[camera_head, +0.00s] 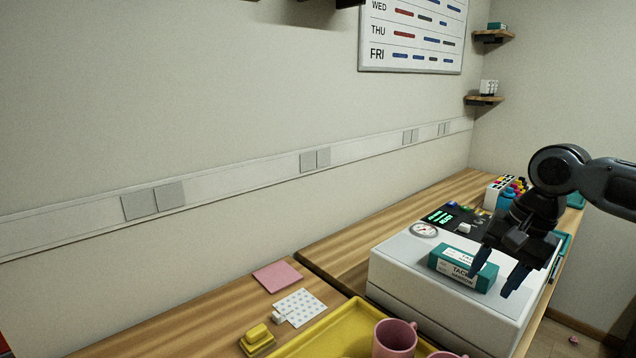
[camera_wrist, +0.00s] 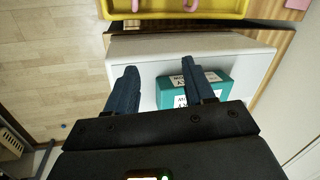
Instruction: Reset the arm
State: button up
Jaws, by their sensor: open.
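My gripper (camera_head: 497,276) hangs from the arm at the right in the head view, above the white press (camera_head: 440,309). In the wrist view the gripper (camera_wrist: 158,80) also looks open. A teal box with a white label (camera_head: 463,269) lies on top of the press, just left of the fingers in the head view. In the wrist view the teal box (camera_wrist: 174,100) shows beyond and beside the right finger. I cannot tell whether a finger touches it.
A yellow tray (camera_head: 312,344) with pink mugs (camera_head: 394,339) stands in front of the press. The wall is at the left.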

jog(key=s+a+r+n+t+y, duration=0.1)
jog(key=a+t+y, duration=0.4)
jog(key=a, duration=1.2)
jog(key=s+a+r+n+t+y, duration=0.15)
jog(key=a+t+y, duration=0.3)
jog(key=a, duration=1.25)
jog(key=s+d+f+m+t+h, duration=0.1)
jog(key=s+d+f+t+h, duration=0.2)
jog(key=s, duration=0.5)
jog(key=s+d+f+m+h, duration=0.1)
jog(key=s+d+f+h, duration=0.3)
jog(key=s, duration=0.3)
jog(key=s+d+f+m+t+h, duration=0.1)
jog(key=s+d+f+t+h, duration=0.15)
jog(key=s+f, duration=0.4)
jog(key=s+d+r+n+g+h, duration=0.1)
jog(key=s+d+n, duration=0.3)
jog(key=s, duration=0.7)
jog(key=s+d+r+n+h, duration=0.1)
jog(key=s+d+r+n, duration=0.2)
jog(key=s+d, duration=0.5)
jog(key=shift+s+d+n+g, duration=0.35)
jog(key=shift+s+n, duration=0.4)
jog(key=shift+s, duration=1.1)
jog(key=shift+a+r, duration=0.1)
